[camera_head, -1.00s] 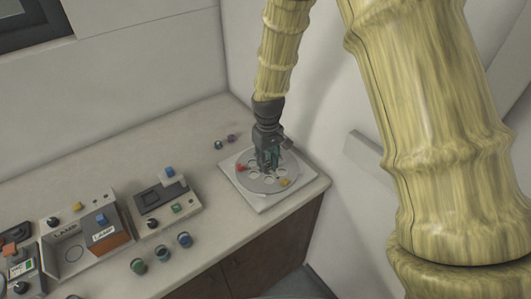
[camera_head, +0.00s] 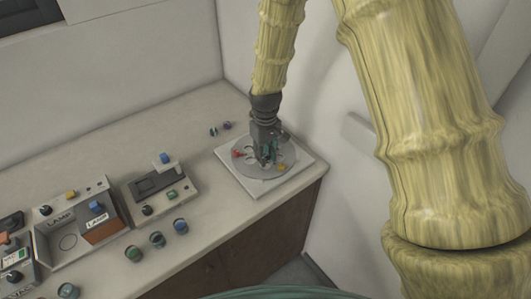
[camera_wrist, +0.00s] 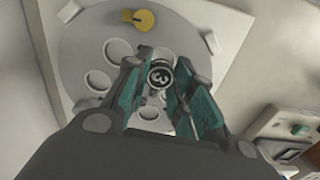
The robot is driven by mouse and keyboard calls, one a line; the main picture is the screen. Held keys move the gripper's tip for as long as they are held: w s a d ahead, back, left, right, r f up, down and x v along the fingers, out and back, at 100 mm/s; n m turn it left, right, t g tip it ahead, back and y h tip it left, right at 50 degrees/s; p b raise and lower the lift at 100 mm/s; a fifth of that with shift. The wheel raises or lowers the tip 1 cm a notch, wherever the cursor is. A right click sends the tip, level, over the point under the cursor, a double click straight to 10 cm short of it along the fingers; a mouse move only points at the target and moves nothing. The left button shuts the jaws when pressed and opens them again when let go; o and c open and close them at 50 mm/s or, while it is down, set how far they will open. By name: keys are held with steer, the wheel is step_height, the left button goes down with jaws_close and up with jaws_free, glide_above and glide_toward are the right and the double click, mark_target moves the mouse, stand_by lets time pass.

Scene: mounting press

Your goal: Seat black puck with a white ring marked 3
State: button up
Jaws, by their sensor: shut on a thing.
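The black puck with a white ring marked 3 (camera_wrist: 159,76) shows in the wrist view between the fingertips of my gripper (camera_wrist: 160,82). My gripper is shut on it, over the round grey plate (camera_wrist: 82,38) with several round holes. In the head view my gripper (camera_head: 266,157) is over the same grey plate (camera_head: 246,171), and the fingers hide the puck there. I cannot tell whether the puck's underside is in a hole or above one.
A yellow knob (camera_wrist: 144,20) and a red piece (camera_head: 238,154) stand on the plate's rim. Several pucks (camera_head: 157,239) stand left along the counter's front, near a device with a blue knob (camera_head: 165,158). The wall is close behind.

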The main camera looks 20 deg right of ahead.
steer(key=shift+f+b, duration=0.55)
steer(key=shift+f, duration=0.75)
steer(key=o, duration=1)
steer(key=shift+f, duration=0.1)
steer(key=shift+o, duration=0.2)
step_height(320, 180, up, 12)
steer(key=shift+s+d, duration=0.1)
